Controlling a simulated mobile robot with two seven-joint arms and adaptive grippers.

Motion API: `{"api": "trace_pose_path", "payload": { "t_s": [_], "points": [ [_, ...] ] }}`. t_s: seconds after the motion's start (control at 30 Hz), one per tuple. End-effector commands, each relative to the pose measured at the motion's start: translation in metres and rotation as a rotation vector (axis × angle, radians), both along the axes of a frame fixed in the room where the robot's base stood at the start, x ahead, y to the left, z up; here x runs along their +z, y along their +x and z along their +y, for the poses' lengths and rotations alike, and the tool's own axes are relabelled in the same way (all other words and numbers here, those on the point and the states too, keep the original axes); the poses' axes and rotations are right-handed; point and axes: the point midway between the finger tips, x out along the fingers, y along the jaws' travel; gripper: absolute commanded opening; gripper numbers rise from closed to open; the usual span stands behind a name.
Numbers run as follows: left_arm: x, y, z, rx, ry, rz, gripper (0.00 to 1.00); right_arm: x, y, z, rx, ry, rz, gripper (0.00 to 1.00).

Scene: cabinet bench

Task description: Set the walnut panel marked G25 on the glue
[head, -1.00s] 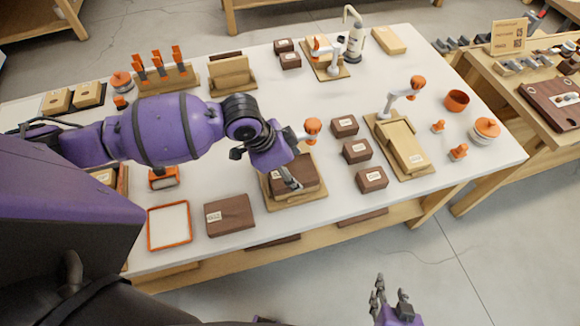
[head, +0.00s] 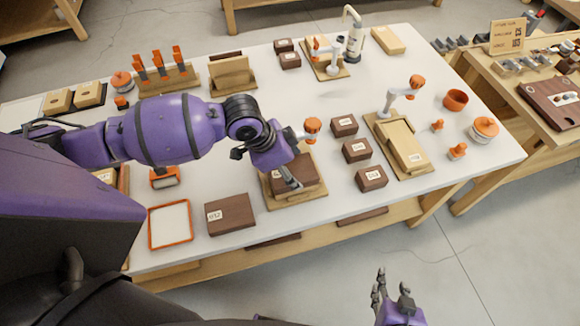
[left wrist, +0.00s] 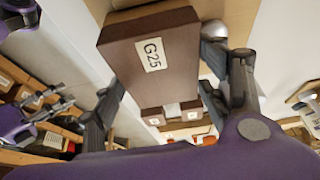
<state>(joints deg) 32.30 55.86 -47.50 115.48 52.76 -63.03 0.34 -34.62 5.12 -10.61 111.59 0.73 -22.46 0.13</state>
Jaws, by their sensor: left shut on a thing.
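The dark walnut panel marked G25 (left wrist: 165,70) is between the two fingers of my left gripper (left wrist: 160,95) in the left wrist view, its label facing the camera. In the head view the panel (head: 308,170) is over a light wooden base (head: 295,201) with an orange-knobbed clamp (head: 312,125). My left gripper (head: 288,178) is shut on the panel and partly covers it. I cannot tell whether the panel touches the base; no glue shows there. My right gripper (head: 392,298) is empty, with fingers apart, low in front of the bench.
Another walnut panel (head: 230,215) and an orange-rimmed tray (head: 170,225) lie to the left. Several small dark blocks (head: 356,150) stand to the right, beside a second clamp base (head: 408,175) with a pale panel.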

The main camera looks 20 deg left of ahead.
Motion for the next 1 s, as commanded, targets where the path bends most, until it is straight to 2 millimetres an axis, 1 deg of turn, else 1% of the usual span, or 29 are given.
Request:
{"api": "trace_pose_path", "payload": {
  "t_s": [0.3,0.33,0.47,0.8,1.0],
  "points": [
    [0.000,0.000,0.000,0.000,-0.001,-0.001,0.21,-0.001,-0.003,0.001,-0.005,0.003,0.005,0.40],
    [0.000,0.000,0.000,0.000,-0.001,-0.001,0.72,-0.001,-0.003,0.001,-0.005,0.003,0.005,0.40],
    [0.000,0.000,0.000,0.000,-0.001,-0.001,0.89,0.000,-0.001,0.001,-0.003,0.004,0.001,0.40],
    [0.001,0.003,0.001,0.003,0.002,-0.006,0.90,0.003,0.007,0.001,0.004,0.001,-0.011,0.40],
    [0.001,0.002,0.002,0.003,0.002,-0.005,0.90,0.003,0.007,0.000,0.006,-0.002,-0.011,0.40]
  ]
}}
